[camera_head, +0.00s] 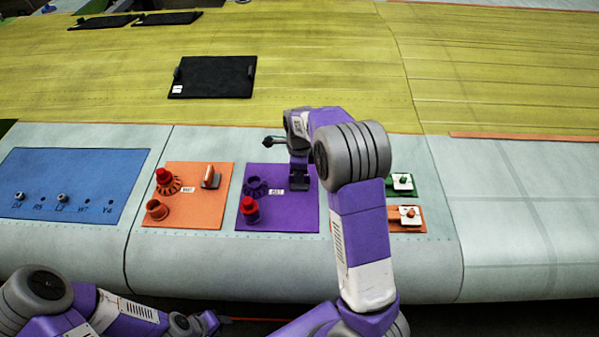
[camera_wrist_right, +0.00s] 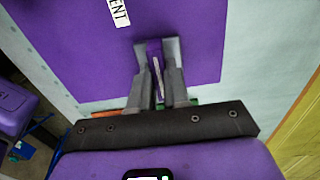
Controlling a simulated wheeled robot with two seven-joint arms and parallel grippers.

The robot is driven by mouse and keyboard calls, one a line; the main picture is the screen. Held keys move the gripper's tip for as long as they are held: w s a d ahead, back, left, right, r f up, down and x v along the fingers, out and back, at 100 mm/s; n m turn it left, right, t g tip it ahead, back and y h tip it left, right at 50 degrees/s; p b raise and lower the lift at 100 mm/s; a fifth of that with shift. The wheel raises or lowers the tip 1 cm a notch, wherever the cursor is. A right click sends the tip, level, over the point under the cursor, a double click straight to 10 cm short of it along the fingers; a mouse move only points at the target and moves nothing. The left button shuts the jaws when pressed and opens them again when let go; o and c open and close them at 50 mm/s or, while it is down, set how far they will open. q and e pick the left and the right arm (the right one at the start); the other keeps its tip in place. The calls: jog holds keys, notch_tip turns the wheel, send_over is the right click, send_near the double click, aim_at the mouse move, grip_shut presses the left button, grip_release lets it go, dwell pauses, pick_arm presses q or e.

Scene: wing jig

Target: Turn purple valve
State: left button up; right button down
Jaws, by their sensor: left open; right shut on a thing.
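The purple panel (camera_head: 283,222) lies on the pale wing surface. My right gripper (camera_head: 299,187) comes down onto its upper right part and hides the valve there in the head view. In the right wrist view my right gripper (camera_wrist_right: 158,48) is shut on the thin, edge-on handle of the purple valve (camera_wrist_right: 157,74), with a finger on each side. The purple panel (camera_wrist_right: 205,55) and part of its white label are behind the fingers. My left gripper (camera_head: 203,322) is low at the bottom left of the head view, open and away from the panels.
On the purple panel are a red cap (camera_head: 249,206) and a dark purple ring (camera_head: 256,186). An orange panel (camera_head: 200,217) with its own valve handle (camera_head: 210,177) lies to the left, then a blue panel (camera_head: 80,175). Small green and orange mounts (camera_head: 406,216) lie right.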

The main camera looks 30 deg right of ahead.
jog(key=shift+w+r, duration=0.1)
jog(key=c, duration=1.1)
grip_release()
notch_tip(320, 180, up, 8)
jog(key=shift+f, duration=0.25)
